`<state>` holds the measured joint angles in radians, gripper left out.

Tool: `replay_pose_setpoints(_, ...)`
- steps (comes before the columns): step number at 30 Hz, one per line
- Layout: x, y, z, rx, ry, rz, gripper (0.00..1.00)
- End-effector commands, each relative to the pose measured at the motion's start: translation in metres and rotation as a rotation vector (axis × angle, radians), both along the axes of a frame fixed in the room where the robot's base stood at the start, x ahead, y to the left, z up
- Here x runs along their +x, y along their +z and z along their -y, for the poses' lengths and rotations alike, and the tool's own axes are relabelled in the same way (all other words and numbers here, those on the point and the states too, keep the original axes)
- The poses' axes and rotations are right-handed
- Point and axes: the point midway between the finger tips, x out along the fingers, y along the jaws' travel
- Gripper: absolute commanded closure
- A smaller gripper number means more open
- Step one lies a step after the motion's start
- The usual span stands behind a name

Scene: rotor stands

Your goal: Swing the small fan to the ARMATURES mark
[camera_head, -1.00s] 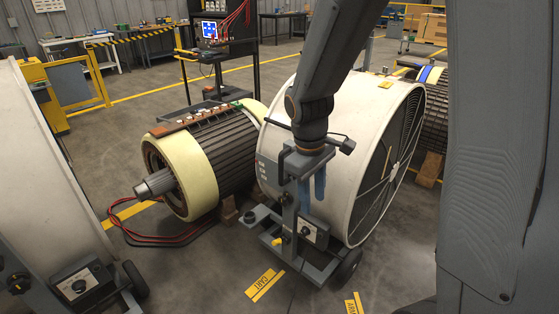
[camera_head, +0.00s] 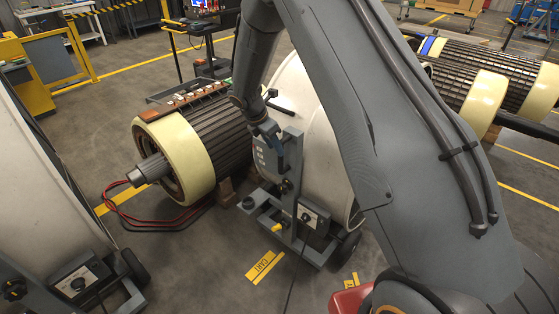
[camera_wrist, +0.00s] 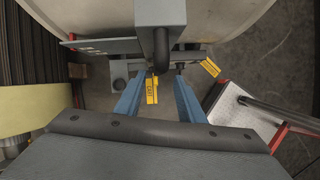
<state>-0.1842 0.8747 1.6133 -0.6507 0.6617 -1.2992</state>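The small fan (camera_head: 305,120) is a white drum on a grey wheeled cart (camera_head: 318,252), in the middle of the head view and largely hidden by my arm. Its drum edge also shows at the top of the wrist view (camera_wrist: 150,15). My gripper (camera_head: 280,150) is in front of the fan's near left side, above the cart. In the wrist view its blue fingers (camera_wrist: 160,82) are apart. A dark curved handle (camera_wrist: 161,48) lies ahead, in line with the gap between them; I see no contact. One yellow floor mark (camera_head: 265,267) appears to read CART; another (camera_head: 350,281) is partly hidden.
A cream-and-dark armature (camera_head: 190,145) stands close left of the fan, with red cables (camera_head: 140,217) on the floor. A larger white drum (camera_head: 35,170) stands at far left. More armatures (camera_head: 475,80) are at right.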

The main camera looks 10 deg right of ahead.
Motion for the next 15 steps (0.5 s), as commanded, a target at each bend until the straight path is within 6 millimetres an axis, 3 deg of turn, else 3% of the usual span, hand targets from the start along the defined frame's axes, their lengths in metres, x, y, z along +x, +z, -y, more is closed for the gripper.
replay_pose_setpoints(8,0.003,-0.018,0.004,0.0,-0.001,0.0,0.64)
replay_pose_setpoints(15,0.008,-0.052,0.017,0.0,-0.002,-0.002,0.64)
